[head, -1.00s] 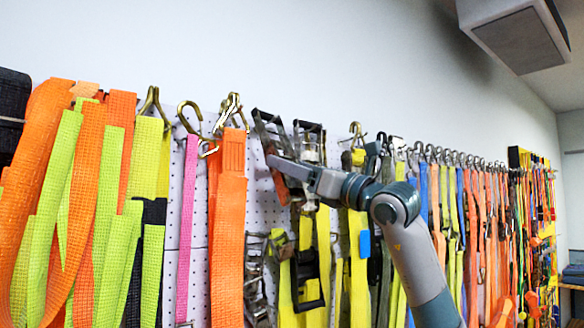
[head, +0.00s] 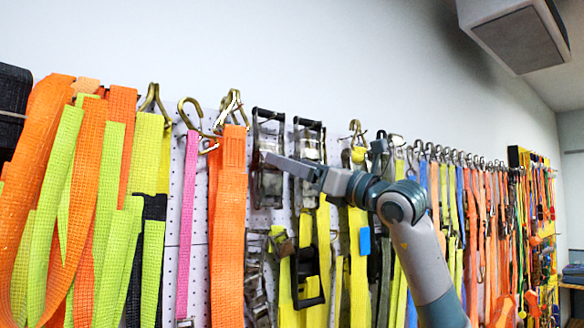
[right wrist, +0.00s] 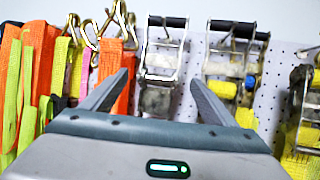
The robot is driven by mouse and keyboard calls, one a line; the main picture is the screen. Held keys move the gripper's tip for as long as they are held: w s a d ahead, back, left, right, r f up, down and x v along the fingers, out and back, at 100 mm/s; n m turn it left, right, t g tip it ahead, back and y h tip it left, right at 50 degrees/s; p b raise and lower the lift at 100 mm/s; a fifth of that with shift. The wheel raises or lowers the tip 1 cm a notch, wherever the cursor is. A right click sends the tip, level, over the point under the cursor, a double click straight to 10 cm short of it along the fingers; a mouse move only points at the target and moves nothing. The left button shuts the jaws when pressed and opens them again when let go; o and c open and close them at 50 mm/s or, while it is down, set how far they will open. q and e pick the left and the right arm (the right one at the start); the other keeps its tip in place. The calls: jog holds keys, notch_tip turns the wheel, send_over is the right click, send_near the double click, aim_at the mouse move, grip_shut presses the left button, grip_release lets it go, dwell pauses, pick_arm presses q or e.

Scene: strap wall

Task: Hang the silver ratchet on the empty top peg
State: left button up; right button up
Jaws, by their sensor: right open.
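The silver ratchet (head: 268,185), with a black handle bar on top, is upright against the pegboard, just right of a wide orange strap. In the right wrist view the ratchet (right wrist: 158,101) shows between and beyond the fingers. The peg at its top cannot be clearly made out. My right gripper (head: 272,158) is open in front of the ratchet; in the wrist view its fingertips (right wrist: 158,79) are spread to either side, with no clear contact. My left gripper is not in view.
A second ratchet (head: 309,150) on a yellow strap hangs close on the right. The orange strap (head: 229,220) and a pink strap (head: 187,230) hang on the left. More ratchets (head: 257,280) are below. Several straps line the wall to the right.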

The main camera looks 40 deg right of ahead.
jog(key=b+v, duration=0.8)
jog(key=v, duration=0.8)
jog(key=shift+s+b, duration=0.25)
jog(key=shift+b, duration=0.1)
